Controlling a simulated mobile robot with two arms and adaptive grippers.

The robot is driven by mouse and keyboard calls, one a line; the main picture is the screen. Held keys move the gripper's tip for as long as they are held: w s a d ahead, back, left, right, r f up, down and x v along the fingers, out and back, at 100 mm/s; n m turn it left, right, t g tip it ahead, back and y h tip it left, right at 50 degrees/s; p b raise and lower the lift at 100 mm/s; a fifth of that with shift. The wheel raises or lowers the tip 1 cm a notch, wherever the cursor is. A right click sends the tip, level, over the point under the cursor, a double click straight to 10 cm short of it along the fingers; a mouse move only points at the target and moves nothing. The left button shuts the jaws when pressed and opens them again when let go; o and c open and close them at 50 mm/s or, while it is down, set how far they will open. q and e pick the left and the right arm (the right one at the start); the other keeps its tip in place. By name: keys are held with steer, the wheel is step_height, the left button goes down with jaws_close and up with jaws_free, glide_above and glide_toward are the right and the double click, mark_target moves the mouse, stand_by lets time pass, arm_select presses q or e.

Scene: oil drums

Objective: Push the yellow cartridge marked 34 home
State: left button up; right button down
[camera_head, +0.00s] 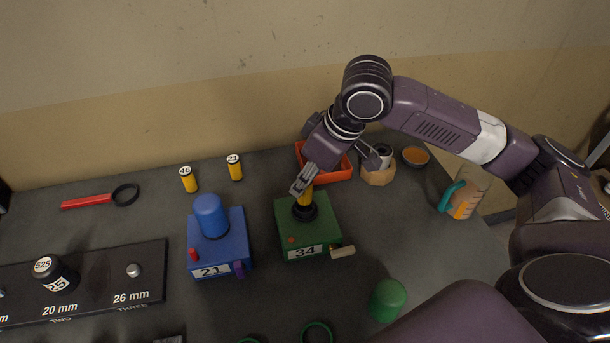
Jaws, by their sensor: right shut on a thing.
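The yellow cartridge (305,196) stands upright in the black collar (305,211) on top of the green block marked 34 (322,236). Part of the cartridge shows between the collar and my fingers, and its top is hidden, so its own number cannot be read. My right gripper (303,184) is shut on the cartridge from above. I cannot tell how deep the cartridge sits in the collar. My left gripper is not in view.
A blue block marked 21 (235,256) with a blue cap (211,215) stands to the left. Two yellow cartridges (189,182) (235,170) stand behind it. A red tray (337,175) is behind the green block. A green cap (387,300) lies front right. A size plate (100,277) is at left.

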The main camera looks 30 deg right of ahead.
steer(key=shift+f, duration=0.4)
steer(key=shift+f, duration=0.45)
steer(key=shift+f+p, duration=0.5)
steer(key=shift+p, duration=0.25)
stand_by(0.9)
steer(key=shift+f, duration=0.45)
steer(key=c, duration=1.6)
jaws_free()
